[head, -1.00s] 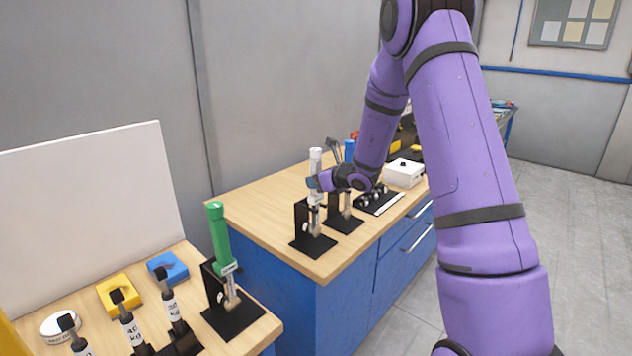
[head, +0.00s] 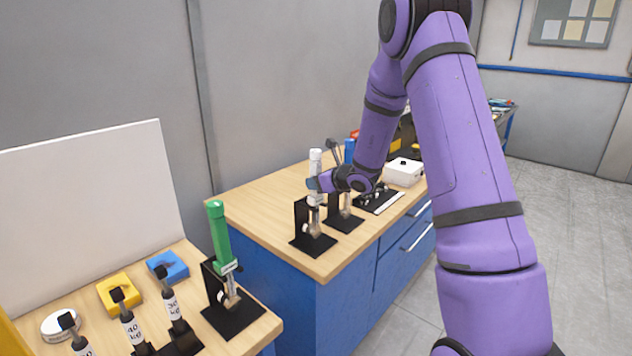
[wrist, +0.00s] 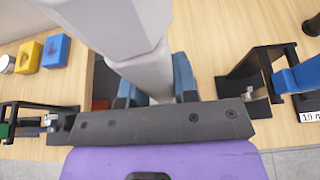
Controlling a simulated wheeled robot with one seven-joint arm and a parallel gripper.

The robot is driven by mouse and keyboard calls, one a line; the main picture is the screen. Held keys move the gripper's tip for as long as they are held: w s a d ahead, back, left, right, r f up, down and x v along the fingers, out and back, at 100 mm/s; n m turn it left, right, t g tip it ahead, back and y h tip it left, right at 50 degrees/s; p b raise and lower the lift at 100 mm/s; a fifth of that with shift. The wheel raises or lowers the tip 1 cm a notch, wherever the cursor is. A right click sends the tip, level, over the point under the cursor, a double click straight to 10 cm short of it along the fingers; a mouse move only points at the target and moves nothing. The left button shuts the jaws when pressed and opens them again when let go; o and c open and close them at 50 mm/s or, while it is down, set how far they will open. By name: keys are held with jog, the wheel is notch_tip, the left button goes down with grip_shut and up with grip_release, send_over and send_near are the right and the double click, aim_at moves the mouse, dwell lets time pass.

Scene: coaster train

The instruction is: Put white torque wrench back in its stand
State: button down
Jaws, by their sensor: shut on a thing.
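The white torque wrench (head: 316,162) is upright in the head view, and my gripper (head: 316,184) is shut around its shaft. In the wrist view the wrench (wrist: 145,70) fills the middle between my blue fingertips (wrist: 157,85). A black stand (head: 300,218) is at the wrench's lower end, near the bench's front corner. The lower end lines up with this stand in the head view, but I cannot tell whether it is fully seated. The wrench and gripper hide the area beneath them in the wrist view.
A blue wrench (head: 349,150) in another black stand (head: 343,222) is close on the right. A green wrench (head: 219,235) stands on the nearer table, with black-handled tools, yellow and blue blocks. A white box (head: 403,172) is farther right. Bare wood (head: 262,208) lies left of the stand.

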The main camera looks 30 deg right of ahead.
jog(key=shift+f, duration=0.35)
dwell(0.3)
jog(key=c, duration=0.8)
grip_release()
jog(key=shift+f, duration=0.1)
jog(key=shift+s, duration=0.1)
jog(key=v, duration=1.1)
jog(key=s+a+r+n+g+y, duration=0.2)
jog(key=s+a+r+n+g, duration=0.2)
jog(key=s+a+r+n, duration=0.35)
jog(key=s+a+r+n+g+y, duration=0.25)
jog(key=s+a+r+n, duration=0.25)
jog(key=s+a+n, duration=0.4)
jog(key=s+r+n+g+h, duration=0.1)
jog(key=s+r+n+h, duration=0.3)
jog(key=s+n+h, duration=0.5)
jog(key=s+d+n, duration=0.1)
jog(key=s+n, duration=0.5)
jog(key=s, duration=0.2)
jog(key=shift+s+r, duration=0.25)
